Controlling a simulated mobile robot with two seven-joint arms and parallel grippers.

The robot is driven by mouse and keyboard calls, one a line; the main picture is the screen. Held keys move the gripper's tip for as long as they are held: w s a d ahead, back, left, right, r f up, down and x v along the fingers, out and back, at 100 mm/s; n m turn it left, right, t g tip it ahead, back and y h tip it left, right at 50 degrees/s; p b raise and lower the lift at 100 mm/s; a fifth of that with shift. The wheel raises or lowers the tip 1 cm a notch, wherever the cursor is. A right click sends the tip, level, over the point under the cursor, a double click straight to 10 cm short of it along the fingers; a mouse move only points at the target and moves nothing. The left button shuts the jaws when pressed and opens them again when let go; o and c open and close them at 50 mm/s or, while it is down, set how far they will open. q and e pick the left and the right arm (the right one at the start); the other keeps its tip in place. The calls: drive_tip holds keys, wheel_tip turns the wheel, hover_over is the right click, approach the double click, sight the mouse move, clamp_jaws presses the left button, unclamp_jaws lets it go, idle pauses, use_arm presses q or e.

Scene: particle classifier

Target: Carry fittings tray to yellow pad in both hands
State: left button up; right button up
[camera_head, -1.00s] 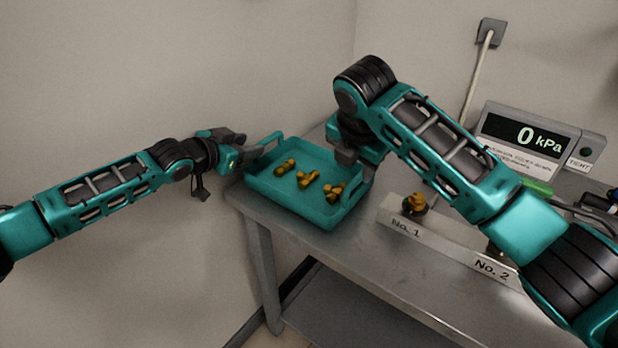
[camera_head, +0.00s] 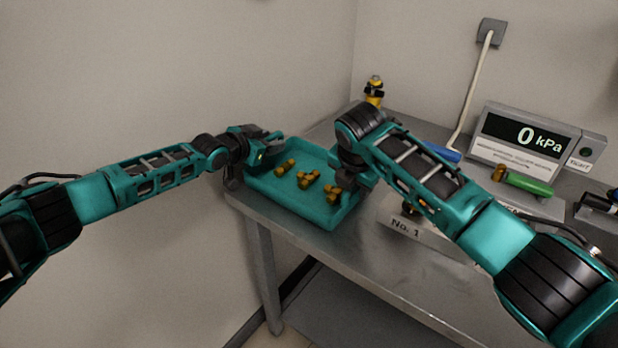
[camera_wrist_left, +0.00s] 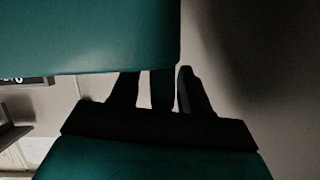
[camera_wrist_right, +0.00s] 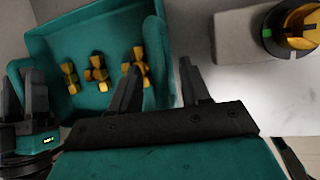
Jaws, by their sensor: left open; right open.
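The teal fittings tray (camera_head: 285,203) sits on the grey metal table near its left corner, with several brass fittings (camera_head: 308,179) inside. My left gripper (camera_head: 268,145) is open at the tray's left end. My right gripper (camera_head: 350,182) is open at the tray's right end. In the right wrist view its fingers (camera_wrist_right: 157,88) are on either side of the tray's right handle (camera_wrist_right: 155,50). I see no yellow pad.
A "No. 1" block (camera_head: 408,231) stands just right of the tray, partly behind my right arm. A wall is close on the left.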

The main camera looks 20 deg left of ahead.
use_arm(q)
clamp_jaws()
use_arm(e)
clamp_jaws()
